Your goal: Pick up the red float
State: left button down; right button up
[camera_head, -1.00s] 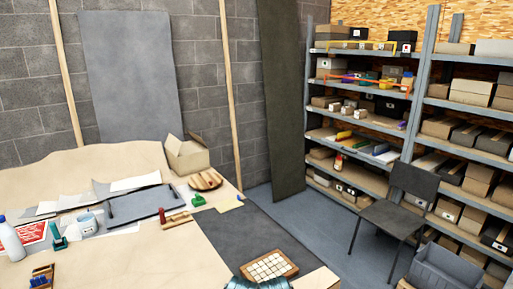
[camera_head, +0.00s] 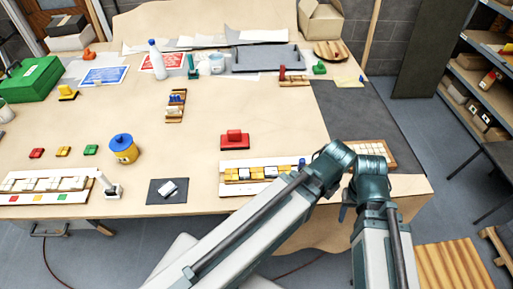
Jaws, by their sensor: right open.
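The red float (camera_head: 235,140) lies on the wooden workbench (camera_head: 290,110), near the middle of the picture, with its red block-like handle on top. It stands just behind a white strip panel with yellow, white and grey tiles (camera_head: 258,174). My right arm reaches in from the bottom and bends at the right of the bench. The small dark part of my right gripper (camera_head: 345,207) that shows is beside the arm links, well right of and nearer than the float, and apart from it. The links hide most of the gripper. My left gripper is not in view.
A yellow pot with a blue lid (camera_head: 123,149) stands left of the float. A dark square mat (camera_head: 167,191) lies at the front edge. Small red, yellow and green blocks lie at the left. A tray of white tiles (camera_head: 374,151) is behind my arm. Bench behind the float is clear.

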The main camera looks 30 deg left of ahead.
aim_at(234, 139)
jog(key=u, duration=1.2)
jog(key=i+j+u, duration=0.1)
jog(key=i+u, duration=0.3)
jog(key=i, duration=0.15)
